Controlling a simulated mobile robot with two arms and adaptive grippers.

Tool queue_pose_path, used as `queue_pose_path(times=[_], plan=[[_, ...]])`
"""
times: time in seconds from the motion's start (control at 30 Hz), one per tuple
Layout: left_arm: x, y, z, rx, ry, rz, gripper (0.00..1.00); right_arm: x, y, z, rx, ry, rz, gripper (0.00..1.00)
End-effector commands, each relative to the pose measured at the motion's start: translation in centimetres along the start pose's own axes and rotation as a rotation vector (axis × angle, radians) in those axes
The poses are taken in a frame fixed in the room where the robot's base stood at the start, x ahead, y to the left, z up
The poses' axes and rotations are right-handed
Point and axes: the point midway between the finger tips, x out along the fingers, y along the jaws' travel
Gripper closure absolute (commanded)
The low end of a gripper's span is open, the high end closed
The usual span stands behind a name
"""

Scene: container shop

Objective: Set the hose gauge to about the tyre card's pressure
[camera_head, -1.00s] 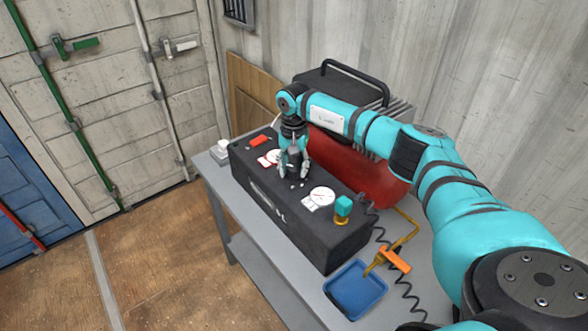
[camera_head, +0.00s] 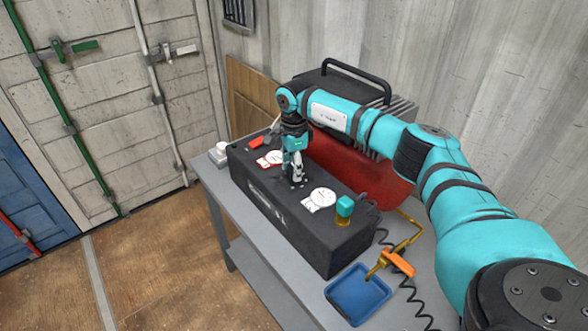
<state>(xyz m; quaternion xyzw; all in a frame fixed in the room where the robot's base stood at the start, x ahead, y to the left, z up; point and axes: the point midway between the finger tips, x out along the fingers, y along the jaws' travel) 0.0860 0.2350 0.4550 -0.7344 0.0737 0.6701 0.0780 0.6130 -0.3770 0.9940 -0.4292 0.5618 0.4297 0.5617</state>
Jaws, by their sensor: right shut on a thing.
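A long black box (camera_head: 300,235) on a grey table carries two white dials on top. The near dial (camera_head: 322,196) sits by a teal knob (camera_head: 345,205) on a brass base. The far dial (camera_head: 270,158) has red markings and is partly behind my right gripper. The needles and print are too small to read. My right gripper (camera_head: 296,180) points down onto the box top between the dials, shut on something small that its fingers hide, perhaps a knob. My left gripper is out of view. I cannot make out which card is the tyre card.
A blue tray (camera_head: 357,294) lies at the table's near end, beside an orange-handled brass piece (camera_head: 398,263) and a coiled black hose (camera_head: 413,300). A red tank (camera_head: 365,180) stands behind the box. A red part (camera_head: 256,143) sits at the box's far end.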

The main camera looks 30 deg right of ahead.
Motion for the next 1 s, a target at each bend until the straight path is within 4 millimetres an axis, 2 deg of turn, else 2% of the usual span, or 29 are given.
queue_pose_path(times=[1.0], plan=[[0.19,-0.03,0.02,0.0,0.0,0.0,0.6,-0.18,-0.1,-0.03,0.947,-0.002,-0.003,0.93]])
